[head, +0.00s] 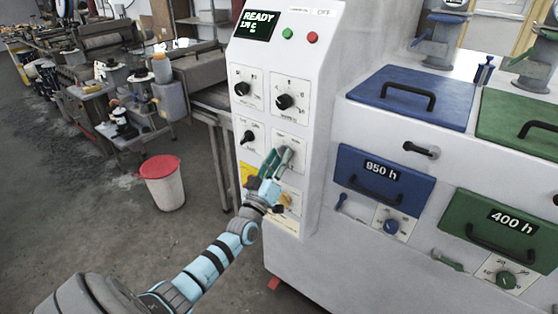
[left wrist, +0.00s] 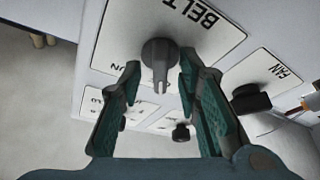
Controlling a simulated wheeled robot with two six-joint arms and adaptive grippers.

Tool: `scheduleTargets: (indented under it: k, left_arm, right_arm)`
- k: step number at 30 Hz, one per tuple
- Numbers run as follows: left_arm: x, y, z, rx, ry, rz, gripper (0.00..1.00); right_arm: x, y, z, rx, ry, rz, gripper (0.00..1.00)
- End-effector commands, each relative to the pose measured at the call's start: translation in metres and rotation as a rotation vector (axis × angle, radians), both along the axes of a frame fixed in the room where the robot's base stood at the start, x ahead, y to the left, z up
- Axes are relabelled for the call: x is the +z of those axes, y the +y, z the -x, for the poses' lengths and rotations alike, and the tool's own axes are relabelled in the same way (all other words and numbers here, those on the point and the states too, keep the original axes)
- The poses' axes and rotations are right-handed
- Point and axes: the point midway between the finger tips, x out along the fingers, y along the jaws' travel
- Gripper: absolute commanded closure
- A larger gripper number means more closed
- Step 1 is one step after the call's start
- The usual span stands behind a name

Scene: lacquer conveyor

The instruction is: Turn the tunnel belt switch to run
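The belt switch (left wrist: 159,53) is a dark grey round knob with a narrow grip bar, on a white plate marked BELT (left wrist: 205,22). Part of a label ending in "UN" shows beside it. In the left wrist view the bar points down the picture, toward my palm. My left gripper (left wrist: 158,82) is open, with green-padded fingers on either side of the knob; gaps show between the fingers and the knob. In the head view my left gripper (head: 279,161) is at the panel's middle right plate and hides the knob. My right gripper is not in view.
The white control panel (head: 318,100) carries other knobs, a READY display (head: 257,25), and green and red buttons. The fan knob (left wrist: 251,99) is close to my right-hand finger in the wrist view. A red-rimmed bin (head: 163,185) stands on the floor at left.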

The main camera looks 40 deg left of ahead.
Motion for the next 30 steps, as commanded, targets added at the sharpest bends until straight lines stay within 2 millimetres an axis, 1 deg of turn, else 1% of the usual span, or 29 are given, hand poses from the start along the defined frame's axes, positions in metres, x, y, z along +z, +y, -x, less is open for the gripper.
scheduleTargets:
  k: [2,3,5,6,9,17,30]
  left_arm:
    - [0.0003,0.0,0.0002,0.0,0.0,0.0,0.69]
    - [0.0003,0.0001,0.0003,0.0,0.0,0.0,0.71]
    - [0.0002,0.0002,0.0006,0.001,-0.001,0.0,0.8]
    - [0.0003,0.0003,0.0006,0.001,-0.001,-0.001,0.87]
    - [0.0006,-0.0002,0.0004,0.0,-0.001,0.0,1.0]
    - [0.0014,-0.0003,0.0002,-0.001,-0.004,-0.007,1.0]
    - [0.0025,0.0009,0.0006,0.002,-0.008,-0.073,1.0]
  right_arm:
    - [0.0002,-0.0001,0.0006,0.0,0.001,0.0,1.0]
    - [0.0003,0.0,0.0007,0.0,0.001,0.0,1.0]
    - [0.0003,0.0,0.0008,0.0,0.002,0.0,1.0]
    - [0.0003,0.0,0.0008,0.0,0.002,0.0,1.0]
    - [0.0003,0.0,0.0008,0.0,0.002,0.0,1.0]
    - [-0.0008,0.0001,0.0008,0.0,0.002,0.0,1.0]
    - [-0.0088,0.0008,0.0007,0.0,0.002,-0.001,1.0]
